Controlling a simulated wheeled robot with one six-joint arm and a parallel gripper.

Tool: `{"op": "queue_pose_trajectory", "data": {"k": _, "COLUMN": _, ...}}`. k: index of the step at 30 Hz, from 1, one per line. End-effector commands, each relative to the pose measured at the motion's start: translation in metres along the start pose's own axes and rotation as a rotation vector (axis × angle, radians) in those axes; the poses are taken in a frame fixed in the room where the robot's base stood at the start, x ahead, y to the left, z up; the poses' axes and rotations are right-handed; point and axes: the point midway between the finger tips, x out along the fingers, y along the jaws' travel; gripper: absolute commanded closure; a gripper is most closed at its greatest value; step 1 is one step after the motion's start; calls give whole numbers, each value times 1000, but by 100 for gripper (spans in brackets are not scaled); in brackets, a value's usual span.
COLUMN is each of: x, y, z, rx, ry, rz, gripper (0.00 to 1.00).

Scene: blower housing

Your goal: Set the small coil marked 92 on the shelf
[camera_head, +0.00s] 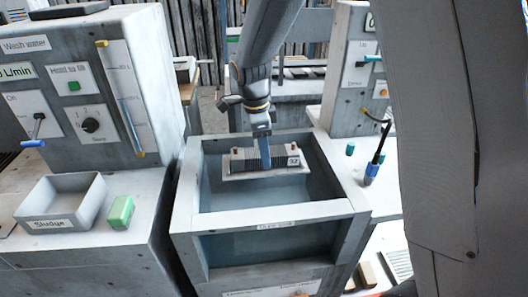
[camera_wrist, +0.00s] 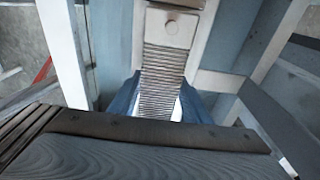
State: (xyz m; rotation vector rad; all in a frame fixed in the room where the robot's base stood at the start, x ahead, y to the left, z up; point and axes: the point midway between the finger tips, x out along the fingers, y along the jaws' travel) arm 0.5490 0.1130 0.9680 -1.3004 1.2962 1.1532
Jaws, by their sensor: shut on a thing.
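The small coil (camera_head: 238,162) is a finned block with pale end plates, and its right end plate is marked 92. My gripper (camera_head: 265,158) is shut on its middle and holds it level over the open tank, inside the rim outline as seen from the head. In the wrist view the coil's fins and pale end plate (camera_wrist: 170,27) run up between the blue fingers of my gripper (camera_wrist: 160,108). Its lower part is hidden by my wrist. I cannot tell which surface is the shelf.
The grey open-topped tank (camera_head: 285,214) has a glass front. To the left stand a wash water panel (camera_head: 75,75), a Sludge tray (camera_head: 62,196) and a green block (camera_head: 120,212). A blue-handled tool (camera_head: 373,166) stands on the right ledge. Another machine with a slatted top is behind.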

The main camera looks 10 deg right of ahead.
Motion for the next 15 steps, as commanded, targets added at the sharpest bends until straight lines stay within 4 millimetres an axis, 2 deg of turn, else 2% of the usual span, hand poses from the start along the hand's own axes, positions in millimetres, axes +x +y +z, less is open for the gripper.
{"op": "queue_pose_trajectory", "data": {"k": 4, "x": -1, "y": 0, "z": 0, "rx": 0, "ry": 0, "rz": -1, "gripper": 92}}
{"op": "queue_pose_trajectory", "data": {"k": 5, "x": -1, "y": 0, "z": 0, "rx": 0, "ry": 0, "rz": -1, "gripper": 55}}
{"op": "queue_pose_trajectory", "data": {"k": 8, "x": -1, "y": 0, "z": 0, "rx": 0, "ry": 0, "rz": -1, "gripper": 38}}
{"op": "queue_pose_trajectory", "data": {"k": 9, "x": 0, "y": 0, "z": 0, "rx": 0, "ry": 0, "rz": -1, "gripper": 35}}
{"op": "queue_pose_trajectory", "data": {"k": 15, "x": 0, "y": 0, "z": 0, "rx": 0, "ry": 0, "rz": 0, "gripper": 35}}
